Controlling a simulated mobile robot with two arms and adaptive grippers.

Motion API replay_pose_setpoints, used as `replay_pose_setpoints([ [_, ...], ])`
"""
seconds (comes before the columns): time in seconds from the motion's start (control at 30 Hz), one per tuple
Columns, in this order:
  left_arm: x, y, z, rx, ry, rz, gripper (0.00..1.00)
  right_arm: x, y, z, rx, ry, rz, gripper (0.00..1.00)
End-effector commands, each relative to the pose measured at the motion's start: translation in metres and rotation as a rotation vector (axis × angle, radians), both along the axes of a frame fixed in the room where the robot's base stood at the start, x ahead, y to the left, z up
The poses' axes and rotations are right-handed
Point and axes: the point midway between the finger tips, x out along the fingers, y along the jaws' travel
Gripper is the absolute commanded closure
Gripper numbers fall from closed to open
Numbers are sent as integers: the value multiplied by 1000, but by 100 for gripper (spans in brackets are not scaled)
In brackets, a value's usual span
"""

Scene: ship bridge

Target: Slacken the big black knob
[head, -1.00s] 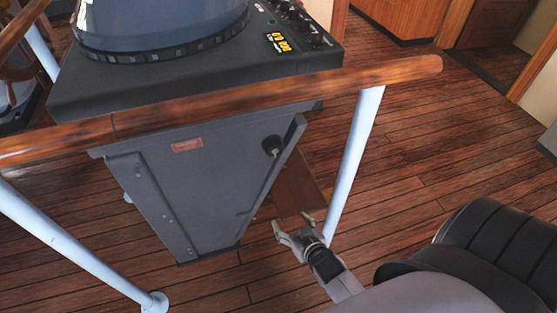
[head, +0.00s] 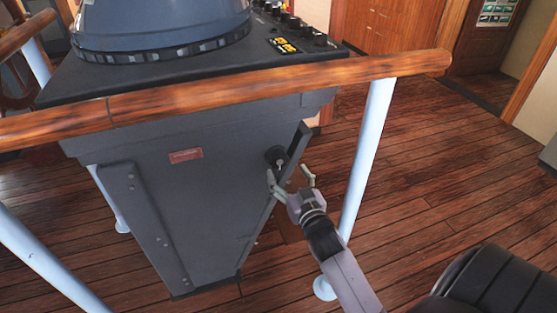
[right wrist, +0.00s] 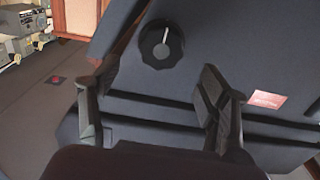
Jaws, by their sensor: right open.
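The big black knob (head: 276,155) sits on the grey console's front panel, near its upper right edge. In the right wrist view the knob (right wrist: 161,44) is round with a scalloped rim and a pale pointer line, and lies beyond the fingertips. My right gripper (head: 290,176) is open and empty just below and in front of the knob, apart from it as far as the views show. Its two fingers also show in the right wrist view (right wrist: 152,92), spread wide. My left gripper is not in view.
A wooden handrail (head: 230,97) on pale blue posts (head: 366,150) crosses in front of the console (head: 190,220). The right post stands close beside my right arm. A black padded seat (head: 490,285) is at the lower right. Floor at the right is clear.

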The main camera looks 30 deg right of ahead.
Motion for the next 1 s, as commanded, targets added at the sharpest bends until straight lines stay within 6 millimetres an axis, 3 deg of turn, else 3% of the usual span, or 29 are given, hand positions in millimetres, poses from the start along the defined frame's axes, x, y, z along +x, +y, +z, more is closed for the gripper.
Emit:
replay_pose_setpoints([
  [0.2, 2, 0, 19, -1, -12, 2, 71, 45, -11, 0, 0, -2, 1, 30],
  [0.4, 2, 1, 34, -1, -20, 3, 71, 70, -16, -1, 0, 0, 2, 30],
  [0.8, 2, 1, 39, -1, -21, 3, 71, 77, -18, -1, 0, 1, 1, 30],
  [1.0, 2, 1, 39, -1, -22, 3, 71, 77, -18, -1, 0, 1, 1, 43],
])
